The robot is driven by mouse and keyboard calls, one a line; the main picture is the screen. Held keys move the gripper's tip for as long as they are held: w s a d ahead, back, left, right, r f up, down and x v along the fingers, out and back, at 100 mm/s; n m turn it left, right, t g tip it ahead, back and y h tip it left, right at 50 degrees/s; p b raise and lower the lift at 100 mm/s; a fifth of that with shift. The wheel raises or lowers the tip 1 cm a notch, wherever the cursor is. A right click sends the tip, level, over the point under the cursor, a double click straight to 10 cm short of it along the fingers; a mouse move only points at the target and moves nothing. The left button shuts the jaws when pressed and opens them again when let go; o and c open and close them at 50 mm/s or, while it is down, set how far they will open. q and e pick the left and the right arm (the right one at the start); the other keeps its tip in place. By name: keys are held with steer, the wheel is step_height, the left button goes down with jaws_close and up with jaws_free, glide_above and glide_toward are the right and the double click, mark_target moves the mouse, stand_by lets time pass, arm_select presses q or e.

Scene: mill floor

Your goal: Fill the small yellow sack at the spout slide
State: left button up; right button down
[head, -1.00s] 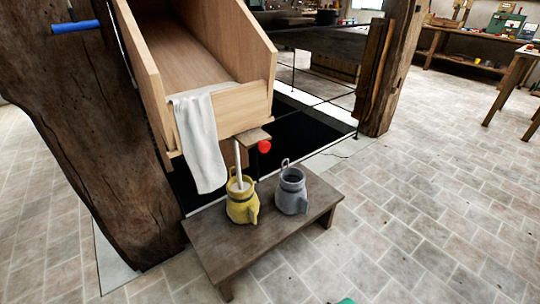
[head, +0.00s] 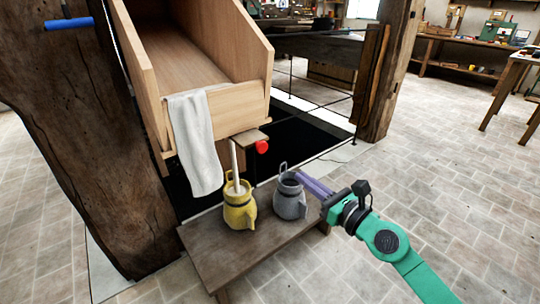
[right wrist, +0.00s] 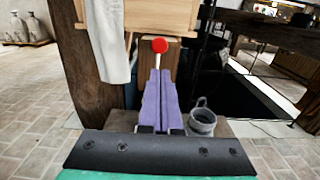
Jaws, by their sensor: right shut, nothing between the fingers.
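The small yellow sack (head: 239,212) stands upright on a low wooden bench (head: 225,257), its mouth open. A pale narrow column (head: 235,158) runs down from under the wooden bin into its mouth; I cannot tell whether it is a pipe or falling meal. The spout slide (head: 250,137) is a small wooden board at the bin's lower front, with a red knob (head: 262,147) that also shows in the right wrist view (right wrist: 160,45). My right gripper (head: 302,177) is shut and empty, its purple fingers (right wrist: 159,74) by the grey sack's rim in the head view; contact is unclear. My left gripper is out of view.
A grey sack (head: 290,199) stands on the bench right of the yellow one. A white cloth (head: 193,140) hangs over the front of the wooden bin (head: 228,116). A thick timber post (head: 85,130) stands at left. The tiled floor at right is clear.

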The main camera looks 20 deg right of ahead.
steer(key=p, duration=0.2)
glide_toward(263, 149)
steer(key=b+x, duration=0.1)
steer(key=x, duration=0.5)
steer(key=shift+w+f, duration=0.1)
steer(key=shift+w, duration=0.05)
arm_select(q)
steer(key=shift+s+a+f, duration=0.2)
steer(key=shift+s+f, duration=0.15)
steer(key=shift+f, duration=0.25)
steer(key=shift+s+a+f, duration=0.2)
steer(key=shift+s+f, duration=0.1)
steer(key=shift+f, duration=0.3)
arm_select(e)
steer(key=shift+w+a, duration=0.1)
steer(key=shift+w, duration=0.2)
